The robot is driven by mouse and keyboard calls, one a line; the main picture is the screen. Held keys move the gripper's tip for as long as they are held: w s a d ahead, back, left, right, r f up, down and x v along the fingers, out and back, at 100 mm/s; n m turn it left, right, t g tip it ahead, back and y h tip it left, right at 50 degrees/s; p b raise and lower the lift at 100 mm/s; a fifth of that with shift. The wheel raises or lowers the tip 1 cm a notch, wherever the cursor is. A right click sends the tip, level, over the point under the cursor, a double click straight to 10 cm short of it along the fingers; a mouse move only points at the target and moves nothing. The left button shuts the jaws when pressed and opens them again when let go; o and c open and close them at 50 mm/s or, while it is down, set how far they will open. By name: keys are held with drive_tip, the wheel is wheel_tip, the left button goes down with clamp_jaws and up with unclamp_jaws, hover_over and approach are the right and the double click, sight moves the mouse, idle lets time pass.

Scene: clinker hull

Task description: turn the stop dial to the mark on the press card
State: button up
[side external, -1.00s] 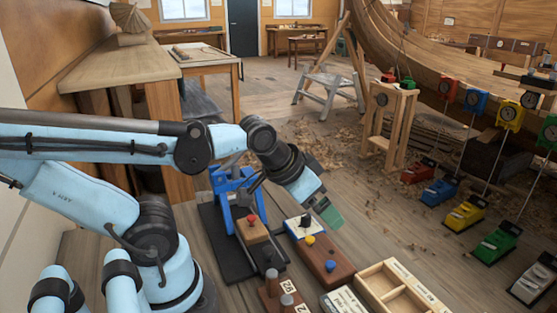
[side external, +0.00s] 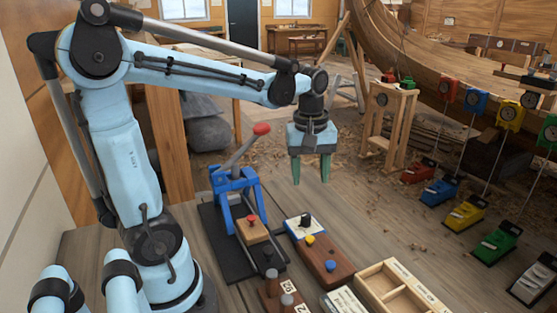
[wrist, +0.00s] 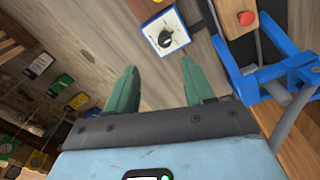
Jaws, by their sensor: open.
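The stop dial (side external: 305,221) is a black knob on a white plate at the far end of a brown box (side external: 328,262). In the wrist view the dial (wrist: 165,39) shows its plate with small markings too fine to read. My gripper (side external: 311,172) points straight down, open and empty, above the bench and apart from the dial. In the wrist view the dial lies just beyond the gap between my fingertips (wrist: 160,76). A white printed card (side external: 345,301) lies at the bottom edge; its text is not legible, so I cannot tell its mark.
A blue lever press (side external: 236,186) with a red-knobbed lever (side external: 262,129) stands left of the box on a black base. The box also has yellow and blue buttons. A divided wooden tray (side external: 390,290) is at front right. Numbered weights (side external: 272,285) stand at front.

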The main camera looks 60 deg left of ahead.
sight(306, 215)
drive_tip(key=shift+n+g, duration=0.3)
drive_tip(key=shift+n, duration=0.4)
drive_tip(key=f, duration=0.8)
drive_tip(key=a+f, duration=0.1)
drive_tip(key=f, duration=0.3)
drive_tip(key=shift+w+f, duration=0.1)
drive_tip(key=shift+w, duration=0.05)
clamp_jaws()
